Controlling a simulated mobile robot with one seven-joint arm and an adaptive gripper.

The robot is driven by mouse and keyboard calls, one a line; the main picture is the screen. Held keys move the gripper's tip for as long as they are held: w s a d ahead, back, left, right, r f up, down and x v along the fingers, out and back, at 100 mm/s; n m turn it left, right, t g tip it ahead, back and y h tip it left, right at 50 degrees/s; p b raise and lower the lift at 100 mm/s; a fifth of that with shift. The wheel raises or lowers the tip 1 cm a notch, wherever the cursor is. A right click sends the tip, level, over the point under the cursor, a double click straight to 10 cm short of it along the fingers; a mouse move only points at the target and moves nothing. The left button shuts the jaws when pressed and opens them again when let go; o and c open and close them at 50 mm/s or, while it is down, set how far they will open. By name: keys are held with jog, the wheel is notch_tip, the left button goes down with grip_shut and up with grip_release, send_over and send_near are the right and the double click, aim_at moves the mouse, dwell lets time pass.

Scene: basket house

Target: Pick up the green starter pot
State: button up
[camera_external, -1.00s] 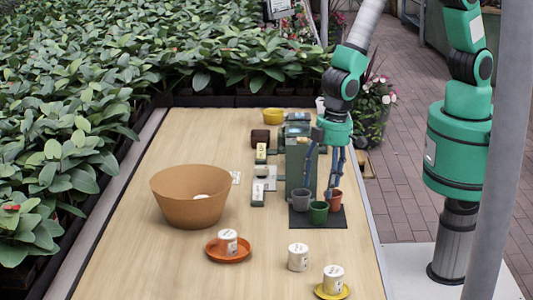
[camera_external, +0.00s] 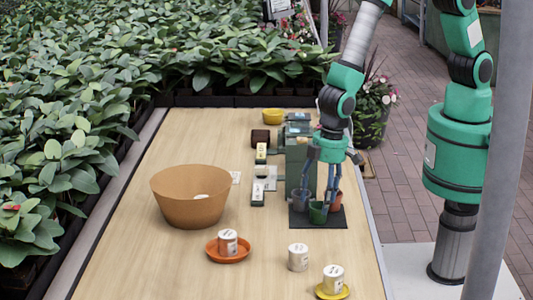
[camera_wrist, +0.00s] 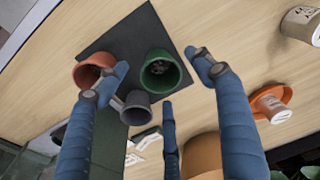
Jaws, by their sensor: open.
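The green starter pot (camera_external: 318,212) stands on a dark square mat (camera_external: 301,222) near the table's right edge. In the wrist view the green pot (camera_wrist: 160,70) is seen from above, its dark inside showing. A grey pot (camera_wrist: 137,106) and a terracotta pot (camera_wrist: 91,70) stand close beside it on the mat. My gripper (camera_external: 320,192) is open above the pots, pointing down. In the wrist view its blue fingers (camera_wrist: 160,85) are spread around the green pot and nothing is held. In the external view the fingers partly cover the grey and terracotta pots.
A large orange-brown bowl (camera_external: 190,212) stands at left. White cans (camera_external: 298,257) stand at the front, some on an orange saucer (camera_external: 240,256) and a yellow saucer (camera_external: 345,294). A grey-green machine (camera_external: 292,172) stands just behind the pots.

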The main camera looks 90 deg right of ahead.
aim_at(319, 207)
jog(key=shift+w+f, duration=0.15)
jog(key=shift+f, duration=0.65)
jog(key=shift+w+f, duration=0.1)
jog(key=shift+f, duration=0.65)
jog(key=shift+c, duration=0.3)
jog(key=c, duration=1.2)
